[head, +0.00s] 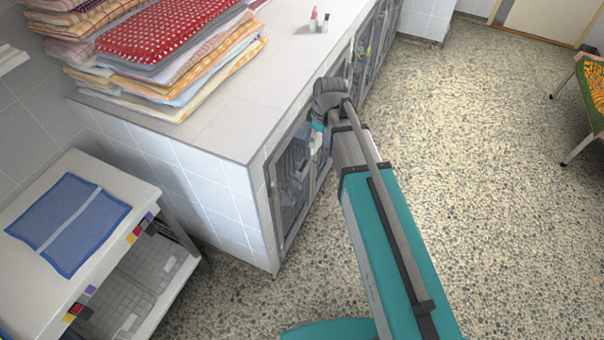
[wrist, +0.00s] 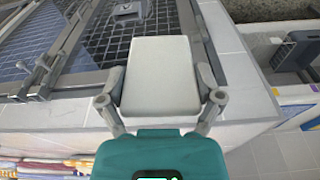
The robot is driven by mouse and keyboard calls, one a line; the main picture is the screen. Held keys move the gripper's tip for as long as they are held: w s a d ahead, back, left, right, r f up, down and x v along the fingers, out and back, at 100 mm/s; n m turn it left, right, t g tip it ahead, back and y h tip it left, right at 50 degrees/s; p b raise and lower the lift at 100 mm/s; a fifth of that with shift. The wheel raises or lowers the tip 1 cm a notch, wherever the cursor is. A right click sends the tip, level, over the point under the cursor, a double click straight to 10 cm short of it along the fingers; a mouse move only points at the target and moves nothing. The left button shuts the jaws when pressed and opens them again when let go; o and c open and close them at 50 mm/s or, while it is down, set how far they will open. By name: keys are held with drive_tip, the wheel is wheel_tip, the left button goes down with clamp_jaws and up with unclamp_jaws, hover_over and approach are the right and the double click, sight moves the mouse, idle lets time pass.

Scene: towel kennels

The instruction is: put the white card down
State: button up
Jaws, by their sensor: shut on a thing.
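The white card (wrist: 160,62) shows in the wrist view as a pale, rounded rectangle. My gripper (wrist: 161,88) is shut on it, with one finger at each side edge. In the head view my gripper (head: 318,127) is beside the front of the tiled counter, near the kennel doors, and my arm hides part of it. A small pale patch below it may be the card, but I cannot tell for sure.
Kennel doors with dark mesh (head: 290,180) are set in the tiled counter (head: 225,140). Folded towels (head: 170,45) are stacked on top, with small bottles (head: 314,20) farther along. A white cart (head: 145,190) with blue mats (head: 68,222) stands at left. Speckled floor is open at right.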

drive_tip(key=shift+a+f, duration=0.1)
drive_tip(key=a+f+n+b, duration=0.1)
drive_tip(key=a+f+b, duration=0.2)
drive_tip(key=f+b, duration=1)
drive_tip(key=shift+s+a+f+b, duration=0.25)
drive_tip(key=shift+s+a+b, duration=0.1)
drive_tip(key=shift+a, duration=0.05)
drive_tip(key=w+a+f+b, duration=0.1)
drive_tip(key=w+f+b, duration=0.8)
drive_tip(key=w, duration=0.4)
drive_tip(key=shift+w, duration=0.1)
drive_tip(key=f+b, duration=0.4)
drive_tip(key=shift+w, duration=0.35)
